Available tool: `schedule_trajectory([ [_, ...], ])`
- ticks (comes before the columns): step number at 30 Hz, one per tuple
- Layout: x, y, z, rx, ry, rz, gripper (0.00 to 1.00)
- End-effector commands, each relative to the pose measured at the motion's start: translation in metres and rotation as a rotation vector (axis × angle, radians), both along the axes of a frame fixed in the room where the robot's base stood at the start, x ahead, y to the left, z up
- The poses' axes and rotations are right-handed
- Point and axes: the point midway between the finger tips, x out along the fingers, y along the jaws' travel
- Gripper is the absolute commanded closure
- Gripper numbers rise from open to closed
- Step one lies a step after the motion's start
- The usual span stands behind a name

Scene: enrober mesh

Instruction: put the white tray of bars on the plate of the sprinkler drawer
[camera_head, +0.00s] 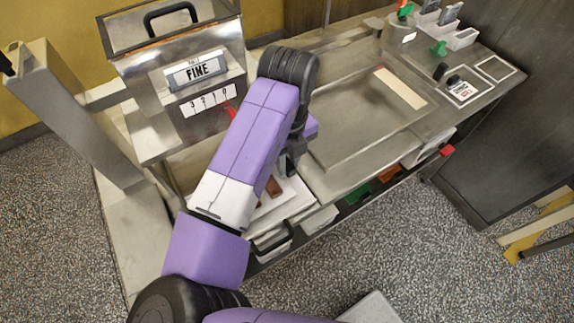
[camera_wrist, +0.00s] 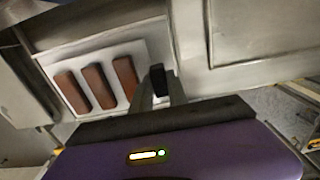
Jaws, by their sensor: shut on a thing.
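The white tray (camera_wrist: 92,58) carries three brown bars (camera_wrist: 98,86) side by side in the wrist view. In the head view the tray (camera_head: 291,192) shows partly behind my arm, low in front of the sprinkler (camera_head: 205,70) marked FINE. My gripper (camera_wrist: 158,75) is shut on the tray's right edge in the wrist view. The tray is over the open sprinkler drawer, whose black handle (camera_head: 273,240) shows below it. The drawer plate is mostly covered, and I cannot tell whether the tray touches it.
A steel counter with a shallow recessed bed (camera_head: 365,115) lies right of the drawer. A grey post (camera_head: 75,115) stands at the left. Small bins and coloured clips (camera_head: 440,47) are at the back right. Under the counter's front edge are coloured pieces (camera_head: 388,173).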

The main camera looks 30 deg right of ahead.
Motion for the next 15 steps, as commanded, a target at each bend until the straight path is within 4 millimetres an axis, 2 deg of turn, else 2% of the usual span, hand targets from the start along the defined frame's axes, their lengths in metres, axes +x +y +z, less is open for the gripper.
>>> schedule_trajectory([
  [3, -0.001, 0.0, -0.016, -0.001, 0.003, 0.002, 1.0],
  [6, 0.0, 0.0, -0.024, 0.001, 0.001, 0.001, 1.0],
  [15, 0.0, 0.0, -0.027, 0.0, 0.0, 0.0, 1.0],
])
